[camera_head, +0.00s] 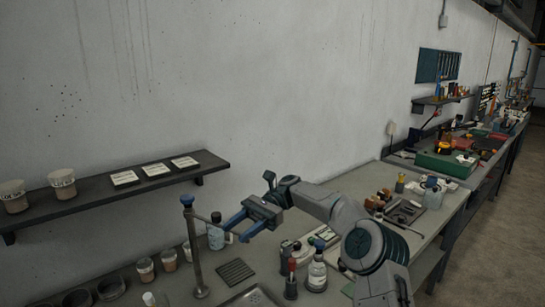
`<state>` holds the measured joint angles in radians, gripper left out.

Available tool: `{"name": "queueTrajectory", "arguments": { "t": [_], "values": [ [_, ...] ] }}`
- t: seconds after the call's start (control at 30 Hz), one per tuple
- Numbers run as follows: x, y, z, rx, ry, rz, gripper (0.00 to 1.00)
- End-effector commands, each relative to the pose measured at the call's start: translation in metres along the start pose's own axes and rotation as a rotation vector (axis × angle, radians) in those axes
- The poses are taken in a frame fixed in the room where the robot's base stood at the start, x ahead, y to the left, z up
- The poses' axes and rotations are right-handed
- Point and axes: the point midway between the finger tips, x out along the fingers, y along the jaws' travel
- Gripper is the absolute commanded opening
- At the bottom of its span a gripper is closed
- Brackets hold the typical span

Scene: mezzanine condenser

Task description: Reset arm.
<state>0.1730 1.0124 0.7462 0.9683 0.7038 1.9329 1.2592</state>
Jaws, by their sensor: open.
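My arm reaches up from the lower right of the head view and bends left over the workbench. My gripper (239,227) is at its end, with two blue fingers spread apart and nothing between them. It hangs above the bench, near a metal stand (194,250) with a round top. I cannot tell the exact gap between the fingers and the stand.
A wall shelf (120,190) holds tubs and white labelled cards. On the bench (235,255) are jars (145,270), a dark ribbed plate (236,272), a clear bottle (317,272) and a tray (405,211) with tools. Another cluttered bench continues at the right; the floor (495,235) beside it is clear.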

Motion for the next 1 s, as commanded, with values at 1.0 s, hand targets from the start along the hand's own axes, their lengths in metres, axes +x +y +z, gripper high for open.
{"name": "queueTrajectory", "arguments": {
  "t": [1.0],
  "values": [
    [0.063, 0.146, -0.019, -0.319, 1.046, 0.120, 0.45]
  ]
}}
